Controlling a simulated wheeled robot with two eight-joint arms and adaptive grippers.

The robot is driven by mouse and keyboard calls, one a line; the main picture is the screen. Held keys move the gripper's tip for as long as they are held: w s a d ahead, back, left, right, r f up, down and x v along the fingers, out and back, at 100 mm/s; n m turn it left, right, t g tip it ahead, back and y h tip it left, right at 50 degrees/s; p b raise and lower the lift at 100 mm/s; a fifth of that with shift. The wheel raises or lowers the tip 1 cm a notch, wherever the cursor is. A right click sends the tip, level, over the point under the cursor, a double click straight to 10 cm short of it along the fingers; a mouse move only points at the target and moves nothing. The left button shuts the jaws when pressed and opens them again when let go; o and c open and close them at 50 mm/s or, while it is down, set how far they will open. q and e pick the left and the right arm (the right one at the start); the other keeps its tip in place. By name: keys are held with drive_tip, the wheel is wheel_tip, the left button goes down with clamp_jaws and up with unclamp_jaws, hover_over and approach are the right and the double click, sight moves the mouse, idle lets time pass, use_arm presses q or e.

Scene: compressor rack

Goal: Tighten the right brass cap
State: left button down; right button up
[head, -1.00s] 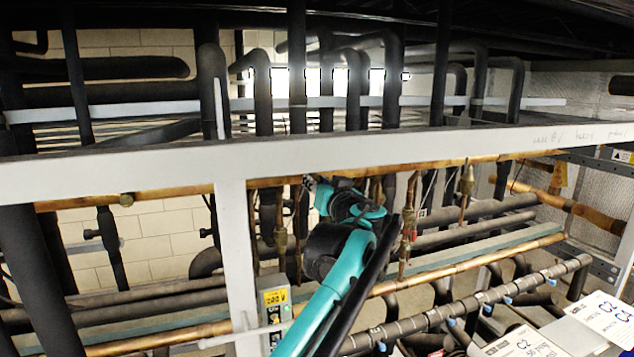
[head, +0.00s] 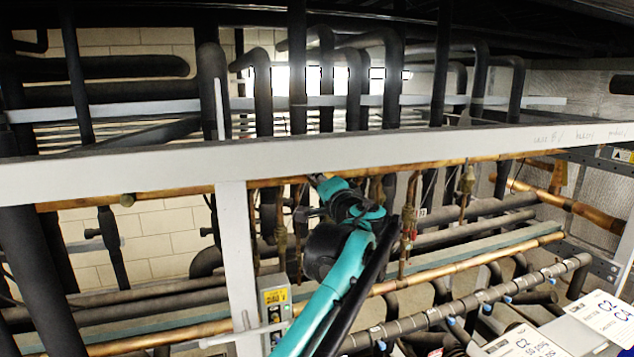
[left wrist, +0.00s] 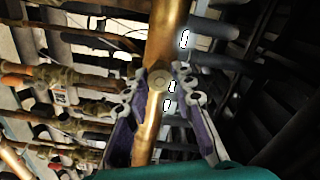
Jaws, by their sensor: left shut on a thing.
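A long copper pipe (head: 420,172) runs under the pale beam. It also crosses the left wrist view (left wrist: 168,30) from top to bottom. The round right brass cap (left wrist: 157,79) sits on this pipe, face towards the wrist camera. My left gripper (left wrist: 160,77) has a fingertip on each side of the cap and is shut on it. In the head view my left gripper (head: 317,180) is at the pipe, right of the pale post, and the cap is hidden there. Another brass cap (head: 127,200) sits further left on the pipe. My right gripper is not in view.
The pale beam (head: 110,175) crosses just above the pipe, and a pale post (head: 235,260) stands left of my arm. Brass valves (head: 408,225) on thin vertical copper pipes hang close to the right. A control box (head: 275,310) is low beside the post.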

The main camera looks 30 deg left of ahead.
use_arm(q)
drive_tip(key=shift+r+m, duration=0.1)
drive_tip(key=shift+m, duration=4.7)
drive_tip(key=c, duration=1.3)
unclamp_jaws()
drive_tip(key=shift+w+a, duration=0.1)
drive_tip(key=v, duration=1.2)
